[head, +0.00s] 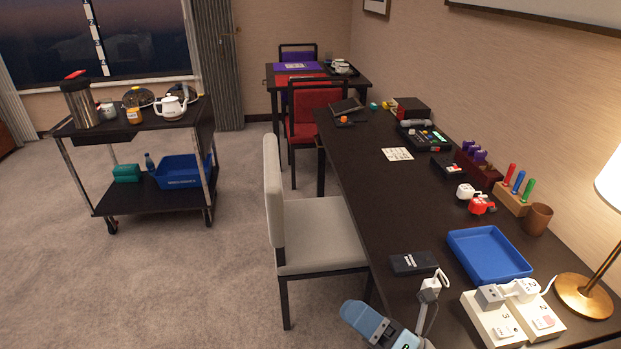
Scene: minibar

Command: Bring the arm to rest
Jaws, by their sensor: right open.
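My right gripper (433,292) shows at the bottom, just right of the middle, at the end of my blue and white arm (372,324). It is small and pale, over the near part of the dark desk (372,204), and it is open. I see nothing between its fingers. It is between a small black box (412,263) behind it and a white numbered unit (494,321) to its right. I cannot tell its exact height above the desk. My left gripper is not in view.
A blue tray (487,254), lamp (583,297), brown cup (537,219) and coloured pegs in a wooden block (513,197) crowd the desk's right side. A grey chair (318,234) stands at its left edge. A loaded cart (150,200) is farther left, with open carpet between.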

